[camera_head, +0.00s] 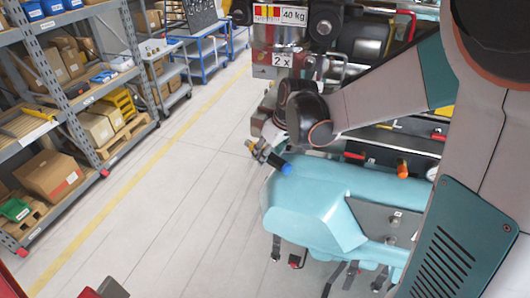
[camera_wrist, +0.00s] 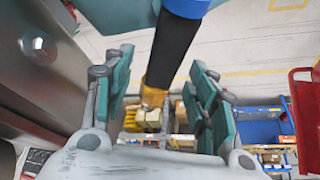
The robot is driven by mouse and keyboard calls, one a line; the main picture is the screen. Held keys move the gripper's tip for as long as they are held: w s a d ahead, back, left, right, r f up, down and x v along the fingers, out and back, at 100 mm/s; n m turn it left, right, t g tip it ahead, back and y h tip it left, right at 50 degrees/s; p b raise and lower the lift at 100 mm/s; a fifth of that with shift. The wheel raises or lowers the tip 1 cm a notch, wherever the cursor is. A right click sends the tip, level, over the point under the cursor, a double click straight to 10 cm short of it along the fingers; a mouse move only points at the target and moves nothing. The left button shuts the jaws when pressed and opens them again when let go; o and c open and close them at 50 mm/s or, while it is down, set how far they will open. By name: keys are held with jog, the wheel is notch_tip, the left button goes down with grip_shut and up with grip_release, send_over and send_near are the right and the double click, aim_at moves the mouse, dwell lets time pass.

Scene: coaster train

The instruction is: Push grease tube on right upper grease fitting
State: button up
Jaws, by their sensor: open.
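The grease tube (camera_wrist: 172,50) has a black body, a blue end at the top of the wrist view and a gold end farther off. It passes between the teal-padded fingers of my gripper (camera_wrist: 160,92), which is open, with gaps beside the tube. In the head view the tube's blue end (camera_head: 287,169) shows just above the teal machine cover (camera_head: 300,205), and my gripper (camera_head: 264,148) is around its dark part, left of the machine. I cannot clearly pick out the right upper grease fitting; my arm hides part of the machine.
Grey shelving (camera_head: 75,100) with boxes stands at left, with blue carts (camera_head: 205,55) behind. An orange cylinder (camera_head: 403,168) stands on the machine. A grey panel with a round metal boss (camera_wrist: 38,46) is close at left in the wrist view. The floor aisle is clear.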

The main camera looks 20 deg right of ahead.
grip_shut()
jog(key=shift+r, duration=0.1)
